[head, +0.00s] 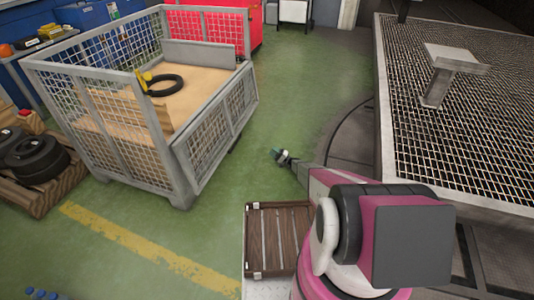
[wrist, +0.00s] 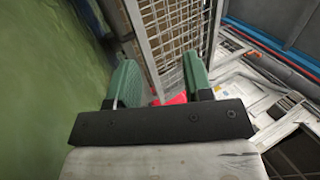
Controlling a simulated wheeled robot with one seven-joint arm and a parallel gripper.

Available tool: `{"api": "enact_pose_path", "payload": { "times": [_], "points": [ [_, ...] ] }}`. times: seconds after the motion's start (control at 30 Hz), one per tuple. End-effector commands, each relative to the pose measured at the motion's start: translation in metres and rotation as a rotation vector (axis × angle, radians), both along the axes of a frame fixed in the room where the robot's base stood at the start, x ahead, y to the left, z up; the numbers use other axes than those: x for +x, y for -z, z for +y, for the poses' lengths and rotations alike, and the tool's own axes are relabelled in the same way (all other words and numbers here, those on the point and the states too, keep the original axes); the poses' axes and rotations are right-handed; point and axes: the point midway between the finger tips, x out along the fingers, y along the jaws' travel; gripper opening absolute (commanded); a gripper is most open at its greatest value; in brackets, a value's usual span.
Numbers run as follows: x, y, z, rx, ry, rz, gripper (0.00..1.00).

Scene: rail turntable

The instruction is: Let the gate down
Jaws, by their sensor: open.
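The grey mesh cage (head: 152,165) stands at left on the green floor. Its right-hand side has a half-height mesh gate panel (head: 217,128), and the space above that panel is open. The panel leans slightly outward at its lower edge; I cannot tell whether it is latched. My gripper (head: 281,156) is to the right of the cage, apart from it, with clear floor between. In the wrist view my gripper (wrist: 160,72) shows two green fingers spread apart with nothing held. A mesh panel (wrist: 178,38) of the cage shows beyond the fingers.
Inside the cage lie a black ring (head: 165,85) and a yellow item (head: 146,76) on a tan floor. A raised mesh platform (head: 455,120) borders the right. Tyres (head: 38,160) on a pallet stand at far left. Green floor (head: 310,80) is free between cage and platform.

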Motion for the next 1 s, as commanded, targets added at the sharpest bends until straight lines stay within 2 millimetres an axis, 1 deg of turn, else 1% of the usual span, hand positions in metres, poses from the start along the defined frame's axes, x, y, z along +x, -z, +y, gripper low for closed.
{"api": "enact_pose_path", "payload": {
  "times": [0.03, 0.1, 0.23, 0.77, 0.87, 0.97, 1.0],
  "points": [
    [0.001, 0.001, -0.006, -0.001, 0.000, 0.000, 0.46],
    [0.001, 0.001, -0.012, -0.001, -0.002, 0.000, 0.46],
    [0.000, 0.000, -0.017, -0.001, -0.004, 0.000, 0.46],
    [0.000, 0.000, -0.018, -0.001, -0.005, 0.000, 0.46],
    [-0.004, -0.008, -0.016, -0.013, -0.017, 0.004, 0.46],
    [-0.017, -0.029, -0.008, -0.053, -0.055, 0.017, 0.46],
    [-0.026, -0.040, -0.004, -0.080, -0.078, 0.026, 0.46]
  ]
}}
